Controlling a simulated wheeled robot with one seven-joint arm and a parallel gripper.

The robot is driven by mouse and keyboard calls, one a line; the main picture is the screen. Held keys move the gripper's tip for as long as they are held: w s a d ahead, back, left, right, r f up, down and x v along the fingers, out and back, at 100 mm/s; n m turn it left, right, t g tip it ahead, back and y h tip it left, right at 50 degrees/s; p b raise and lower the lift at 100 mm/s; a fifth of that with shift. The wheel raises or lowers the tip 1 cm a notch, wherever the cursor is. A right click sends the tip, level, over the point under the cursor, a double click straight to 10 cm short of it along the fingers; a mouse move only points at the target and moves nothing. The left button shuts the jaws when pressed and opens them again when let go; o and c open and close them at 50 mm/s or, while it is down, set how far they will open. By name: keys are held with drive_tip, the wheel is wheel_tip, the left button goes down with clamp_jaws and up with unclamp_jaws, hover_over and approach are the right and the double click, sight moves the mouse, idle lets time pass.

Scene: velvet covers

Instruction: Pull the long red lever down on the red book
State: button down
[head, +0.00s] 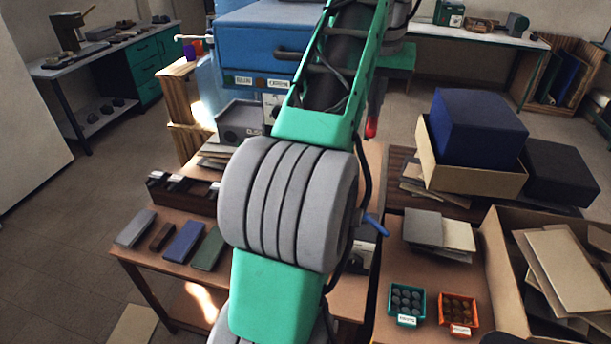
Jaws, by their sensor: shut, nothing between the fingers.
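I see no red book in the head view; my own arm crosses the middle of the picture and hides much of the table behind it. A small red piece (371,127) shows just right of my arm, in front of a green machine part. It may be the end of the long red lever, but I cannot tell. A large blue machine (262,40) stands behind my arm at the top, with a grey bar on its front. My gripper is not in view.
Grey, brown, blue and green covers (182,242) lie on the left table. A dark blue box (478,127) sits in an open carton on the right. Teal (406,321) and orange (458,330) trays stand at the lower right. Floor is open at left.

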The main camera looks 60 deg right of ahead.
wheel_tip(320, 180, up, 12)
drive_tip(key=p, duration=0.9)
drive_tip(key=shift+p, duration=0.3)
drive_tip(key=shift+s+a, duration=0.1)
